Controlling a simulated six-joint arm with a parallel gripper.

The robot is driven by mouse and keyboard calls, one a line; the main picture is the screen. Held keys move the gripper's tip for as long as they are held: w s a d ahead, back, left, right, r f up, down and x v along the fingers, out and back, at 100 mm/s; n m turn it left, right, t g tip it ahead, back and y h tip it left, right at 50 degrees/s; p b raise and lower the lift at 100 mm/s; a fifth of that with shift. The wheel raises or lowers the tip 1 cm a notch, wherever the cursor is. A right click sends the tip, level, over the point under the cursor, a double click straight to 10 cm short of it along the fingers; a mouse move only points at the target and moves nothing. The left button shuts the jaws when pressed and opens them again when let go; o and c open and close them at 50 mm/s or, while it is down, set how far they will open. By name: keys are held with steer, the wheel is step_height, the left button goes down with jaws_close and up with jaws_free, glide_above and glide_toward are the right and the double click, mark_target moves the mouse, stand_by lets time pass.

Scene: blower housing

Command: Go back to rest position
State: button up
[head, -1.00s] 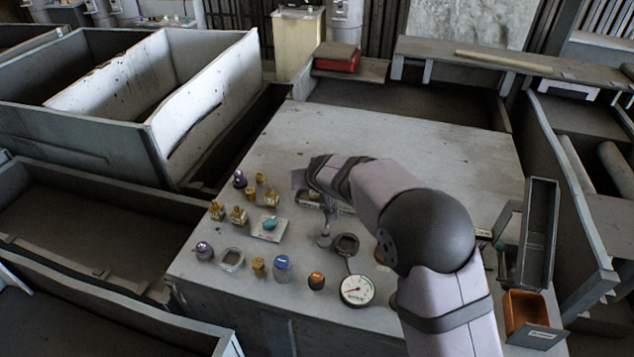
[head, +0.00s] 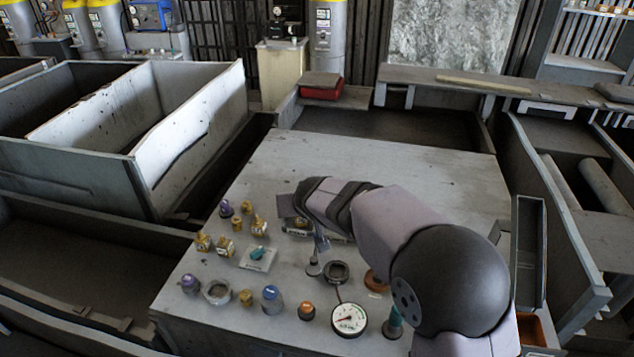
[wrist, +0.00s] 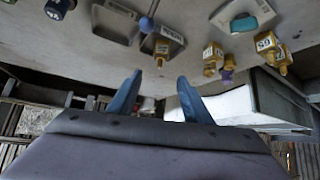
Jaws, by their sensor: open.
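My gripper's two blue fingers (wrist: 157,98) stand apart with nothing between them in the wrist view. In the head view my arm reaches in from the lower right, with its end over the middle of the grey table (head: 405,165); the fingers are hard to make out there. Near it on the table are a black ring (head: 336,272), a white dial gauge (head: 349,319) and a brown-orange round part (head: 376,281), partly covered by my arm. A teal part (head: 257,254) on a white plate stands to the left; it also shows in the wrist view (wrist: 243,23).
Several brass fittings (head: 225,247) and a blue-topped jar (head: 271,298) stand on the left of the table. An orange-topped jar (head: 306,311) is near the front. An upright grey bin (head: 529,255) is at the right. The back of the table is clear.

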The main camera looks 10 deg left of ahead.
steer(key=s+d+m+g+h+p, duration=0.1)
steer(key=s+d, duration=0.4)
steer(key=d, duration=0.4)
steer(key=s+d+m+g+h+p, duration=0.15)
steer(key=s+d, duration=0.25)
steer(key=d, duration=0.5)
steer(key=s+d+g+h+p, duration=0.1)
steer(key=s+d+h, duration=0.1)
steer(key=s+d, duration=0.5)
steer(key=s+d+f+m+g+b, duration=0.1)
steer(key=s+d+f+g, duration=0.1)
steer(key=s+d+f, duration=0.2)
steer(key=s+d+f+m+g+y+b, duration=0.1)
steer(key=s+d+f+g+b, duration=0.1)
steer(key=s+f, duration=0.4)
steer(key=s+d+g, duration=0.1)
steer(key=s, duration=0.3)
steer(key=shift+d, duration=0.4)
steer(key=shift+s, duration=0.15)
